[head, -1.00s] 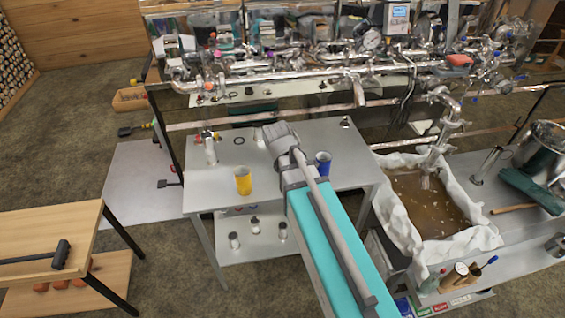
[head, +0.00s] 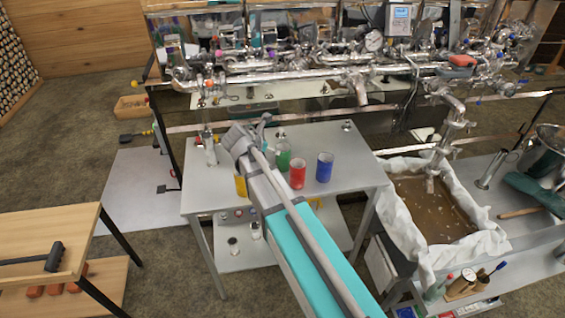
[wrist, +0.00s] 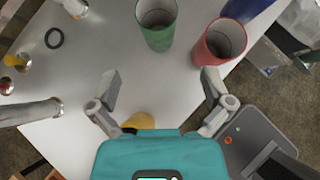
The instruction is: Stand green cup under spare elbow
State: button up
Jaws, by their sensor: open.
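The green cup (head: 284,160) stands upright on the grey table, close to the red cup. In the wrist view the green cup (wrist: 157,28) is open-topped and lies just beyond my fingertips, roughly between their lines. My gripper (wrist: 160,84) is open, with nothing between its fingers. In the head view my wrist hides most of the gripper. A short metal pipe elbow (head: 360,92) points down from the pipework above the table's back, right of the cup. I cannot tell for sure whether it is the spare elbow.
The red cup (head: 298,175) and blue cup (head: 325,168) stand right of the green cup. The yellow cup (head: 240,186) is partly behind my arm and shows under my gripper. The table's right back is mostly clear.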

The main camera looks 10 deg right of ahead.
aim_at(283, 153)
dwell(0.4)
jog(key=b+x, duration=0.6)
jog(key=x, duration=0.2)
jog(key=shift+w+d+f, duration=0.2)
jog(key=shift+w, duration=0.05)
dwell(0.4)
jog(key=b+x, duration=0.2)
jog(key=x, duration=0.1)
jog(key=shift+a+f, duration=0.2)
jog(key=shift+f, duration=0.1)
jog(key=shift+b+x, duration=0.8)
jog(key=shift+x, duration=0.2)
jog(key=shift+w+r, duration=0.1)
jog(key=shift+r, duration=0.05)
